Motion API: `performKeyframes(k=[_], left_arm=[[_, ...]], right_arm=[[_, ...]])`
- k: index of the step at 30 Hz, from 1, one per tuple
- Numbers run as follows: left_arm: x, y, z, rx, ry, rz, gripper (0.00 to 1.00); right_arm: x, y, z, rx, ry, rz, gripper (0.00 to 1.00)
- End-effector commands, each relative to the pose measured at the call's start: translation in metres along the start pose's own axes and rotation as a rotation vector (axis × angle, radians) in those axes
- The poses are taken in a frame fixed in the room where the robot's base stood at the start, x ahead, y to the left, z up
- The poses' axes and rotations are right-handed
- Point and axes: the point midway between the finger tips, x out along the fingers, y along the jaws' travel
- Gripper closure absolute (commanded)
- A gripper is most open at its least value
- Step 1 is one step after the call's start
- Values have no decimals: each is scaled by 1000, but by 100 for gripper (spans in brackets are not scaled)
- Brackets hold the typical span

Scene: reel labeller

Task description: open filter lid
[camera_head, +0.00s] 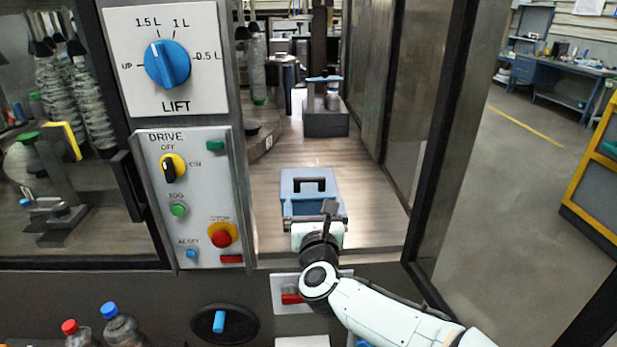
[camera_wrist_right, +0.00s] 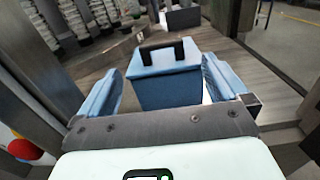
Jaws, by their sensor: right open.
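A blue filter box with a light blue lid (camera_head: 290,187) stands on the wood-look deck inside the machine. The lid looks shut, with an arched black handle (camera_head: 309,182) on top. In the right wrist view the lid (camera_wrist_right: 165,64) and its black handle (camera_wrist_right: 161,47) are straight ahead, above the darker blue front of the box (camera_wrist_right: 170,92). My right gripper (camera_head: 314,212) is open at the near side of the box. Its two blue fingers (camera_wrist_right: 163,78) are spread left and right of the box, with nothing held. Whether they touch it is unclear. My left gripper is not in view.
A control panel (camera_head: 187,205) with knobs and buttons stands left of the opening, below a blue lift dial (camera_head: 167,64). A glass-door frame (camera_head: 436,150) bounds the right side. A dark block (camera_head: 326,120) stands farther back. Bare deck (camera_head: 375,205) lies right of the box.

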Motion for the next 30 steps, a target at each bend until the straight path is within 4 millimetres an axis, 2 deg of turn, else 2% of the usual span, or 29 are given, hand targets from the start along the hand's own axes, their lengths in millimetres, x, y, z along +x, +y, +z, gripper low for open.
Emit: performKeyframes(k=[12,18,24,30], left_arm=[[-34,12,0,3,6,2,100],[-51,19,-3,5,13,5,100],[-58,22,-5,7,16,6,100],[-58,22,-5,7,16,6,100]], right_arm=[[83,0,0,-9,4,0,0],[113,0,0,-10,4,1,0],[127,0,-2,-10,4,1,0],[128,0,-4,-10,5,2,0]])
